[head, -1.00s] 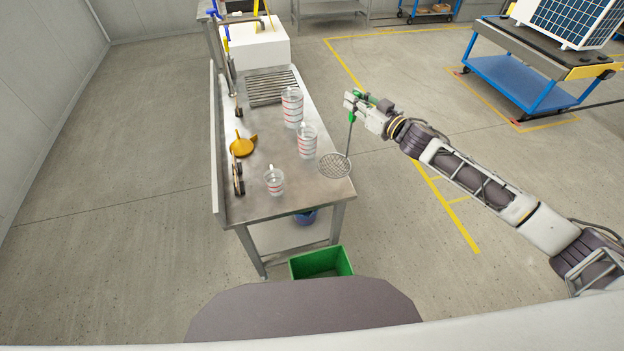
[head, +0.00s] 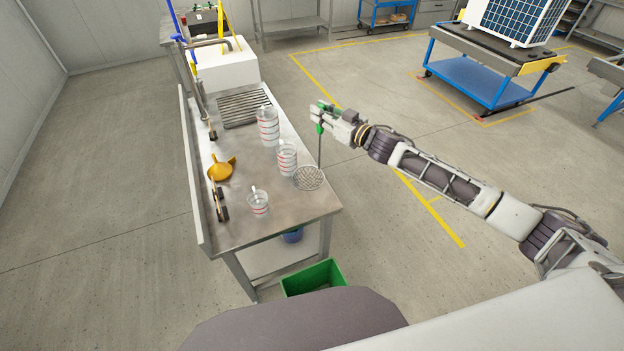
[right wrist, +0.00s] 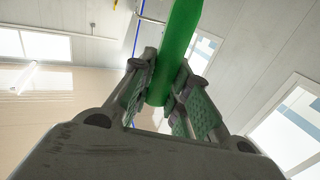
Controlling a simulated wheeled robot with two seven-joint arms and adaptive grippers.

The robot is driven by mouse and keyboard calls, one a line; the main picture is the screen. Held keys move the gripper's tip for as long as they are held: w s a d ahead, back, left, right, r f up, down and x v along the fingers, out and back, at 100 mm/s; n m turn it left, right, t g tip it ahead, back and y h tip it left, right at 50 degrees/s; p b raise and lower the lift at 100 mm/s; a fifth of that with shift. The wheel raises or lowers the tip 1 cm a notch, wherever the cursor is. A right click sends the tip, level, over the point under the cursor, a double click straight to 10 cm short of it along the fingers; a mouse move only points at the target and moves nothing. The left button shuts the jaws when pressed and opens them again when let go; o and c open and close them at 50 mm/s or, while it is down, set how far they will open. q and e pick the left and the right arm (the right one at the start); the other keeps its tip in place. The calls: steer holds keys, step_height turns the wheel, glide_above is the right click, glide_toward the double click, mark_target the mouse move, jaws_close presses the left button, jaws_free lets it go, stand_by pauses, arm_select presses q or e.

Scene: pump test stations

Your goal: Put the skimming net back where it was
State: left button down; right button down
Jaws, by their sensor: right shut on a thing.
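The skimming net (head: 309,178) has a round mesh head and a thin upright rod with a green handle. My right gripper (head: 321,115) is shut on the green handle, which also shows between the fingers in the right wrist view (right wrist: 177,60). The mesh head hangs at the right edge of the steel table (head: 270,225), close to the middle measuring jug (head: 287,160). I cannot tell whether the mesh touches the table top. My left gripper is not in view.
A large jug (head: 268,127) and a small jug (head: 258,202) stand on the table. An orange funnel (head: 221,170) lies at its left side, by a dark-and-brown tool (head: 221,201). A green bin (head: 313,278) sits on the floor at the near end.

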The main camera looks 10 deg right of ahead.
steer(key=shift+f, duration=3.1)
steer(key=shift+f, duration=1.8)
steer(key=c, duration=1.4)
jaws_free()
steer(key=shift+f, duration=0.1)
steer(key=shift+o, duration=0.2)
steer(key=b, duration=0.2)
glide_toward(323, 131)
steer(key=shift+s+d+f, duration=0.15)
steer(key=shift+s+f, duration=0.1)
steer(key=shift+f, duration=0.55)
steer(key=shift+s+d+f, duration=0.15)
steer(key=shift+s+f, duration=0.15)
steer(key=shift+f, duration=0.55)
